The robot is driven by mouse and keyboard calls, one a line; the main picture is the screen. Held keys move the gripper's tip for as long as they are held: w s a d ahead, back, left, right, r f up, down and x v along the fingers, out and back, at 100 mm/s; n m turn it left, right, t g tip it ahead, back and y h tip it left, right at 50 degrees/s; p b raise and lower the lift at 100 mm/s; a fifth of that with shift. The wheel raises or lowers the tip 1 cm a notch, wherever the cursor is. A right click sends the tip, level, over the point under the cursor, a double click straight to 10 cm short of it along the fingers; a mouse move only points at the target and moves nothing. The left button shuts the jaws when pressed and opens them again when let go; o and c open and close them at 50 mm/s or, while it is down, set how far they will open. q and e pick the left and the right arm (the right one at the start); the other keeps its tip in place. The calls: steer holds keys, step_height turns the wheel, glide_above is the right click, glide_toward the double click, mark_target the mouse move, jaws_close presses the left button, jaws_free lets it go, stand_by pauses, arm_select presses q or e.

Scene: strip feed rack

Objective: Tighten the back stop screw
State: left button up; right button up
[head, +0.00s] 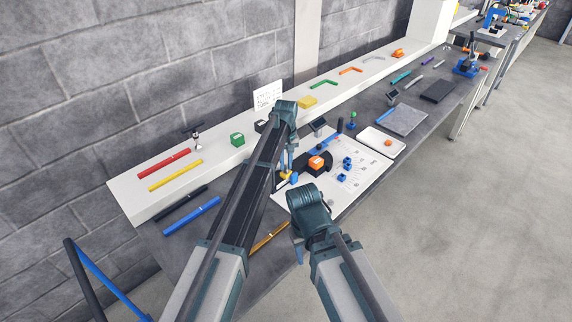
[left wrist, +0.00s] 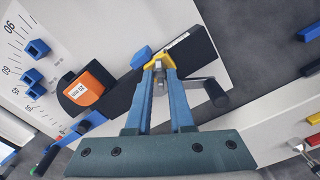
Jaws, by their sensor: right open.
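A black fixture (left wrist: 124,100) carries an orange labelled block (left wrist: 85,84) on the white board. A yellow piece (left wrist: 155,58) with a small grey screw (left wrist: 158,88) sits beside the black bar; the yellow piece also shows in the head view (head: 286,176). My left gripper (left wrist: 159,82) points down there. Its two blue fingers stand close on either side of the grey screw and appear to touch it. In the head view my left gripper (head: 286,168) is above the board. My right gripper (head: 297,245) is open in front of the board's near edge, its fingers mostly hidden.
A black crank handle (left wrist: 215,92) lies just right of the fingers. Small blue blocks (head: 346,164) stand on the printed board. A white tray (head: 392,149) is to the right. Coloured bars (head: 192,215) lie on the left, and a white shelf (head: 215,152) runs along the wall.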

arm_select(q)
jaws_close()
